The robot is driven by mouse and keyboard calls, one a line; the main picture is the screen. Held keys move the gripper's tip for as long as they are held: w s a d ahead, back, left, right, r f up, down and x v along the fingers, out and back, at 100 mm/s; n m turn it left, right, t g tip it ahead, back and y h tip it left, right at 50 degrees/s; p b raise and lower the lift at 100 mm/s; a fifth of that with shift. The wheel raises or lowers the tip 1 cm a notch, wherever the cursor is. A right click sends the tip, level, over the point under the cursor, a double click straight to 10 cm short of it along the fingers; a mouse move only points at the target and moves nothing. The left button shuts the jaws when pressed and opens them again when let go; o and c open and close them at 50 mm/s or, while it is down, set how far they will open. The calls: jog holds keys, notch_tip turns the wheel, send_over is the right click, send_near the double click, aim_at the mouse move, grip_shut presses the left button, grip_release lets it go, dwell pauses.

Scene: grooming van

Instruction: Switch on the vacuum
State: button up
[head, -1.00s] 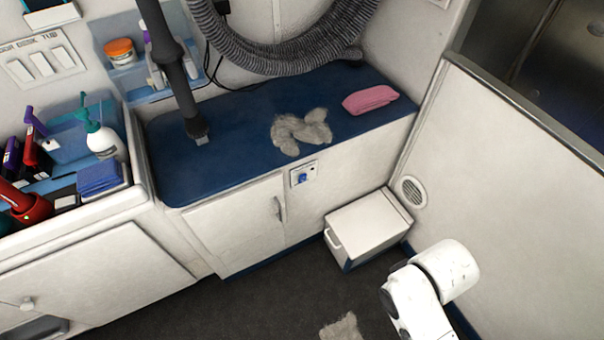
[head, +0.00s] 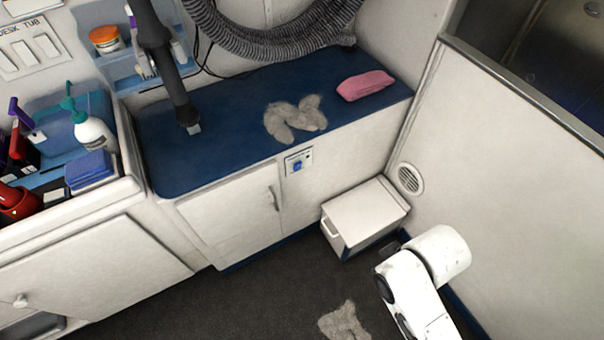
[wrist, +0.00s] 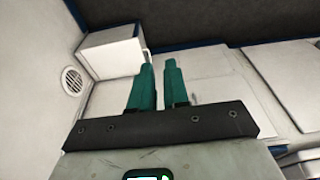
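The likely vacuum switch is a small panel with a blue knob or rocker (head: 298,162) on the white cabinet front, just under the blue countertop. A grey ribbed hose (head: 270,35) hangs above the counter, and a dark wand (head: 172,75) slants down with its tip at the counter. My arm shows at the lower right of the head view, but my gripper is out of that view. In the wrist view my gripper (wrist: 158,65) has two teal fingers with a narrow empty gap between them. The switch panel cannot be made out in the wrist view.
Grey fur (head: 295,118) and a folded pink towel (head: 365,85) lie on the blue countertop (head: 215,160). A white box (head: 363,218) stands on the floor near the vented wall. More fur (head: 343,322) lies on the dark floor. Bottles and tools fill the left shelf.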

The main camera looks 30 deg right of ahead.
jog(key=w+a+f+t+b, duration=0.1)
jog(key=w+f+t+b, duration=0.1)
jog(key=w+f+b, duration=0.1)
jog(key=w+a+f+n+t+y+b, duration=0.1)
jog(key=w+f+t+b, duration=0.2)
jog(key=w+b, duration=0.2)
jog(key=w+a+f+n+t+y+b, duration=0.1)
jog(key=w+f+t+b, duration=0.1)
jog(key=w, duration=0.4)
jog(key=shift+a+f+b, duration=0.15)
jog(key=shift+f+b, duration=0.7)
jog(key=shift+b, duration=0.4)
grip_shut()
jog(key=w+d+f+m+t+h+b, duration=0.2)
jog(key=w+d+t+b, duration=0.2)
jog(key=w+t+b, duration=0.5)
jog(key=t+b, duration=0.1)
jog(key=b, duration=0.6)
jog(key=shift+f+t, duration=0.35)
jog(key=shift+t, duration=0.05)
jog(key=p, duration=0.3)
send_near(299, 166)
jog(key=w, duration=0.2)
jog(key=w+r, duration=0.1)
jog(key=w, duration=0.2)
jog(key=shift+w+r, duration=0.2)
jog(key=shift+w, duration=0.7)
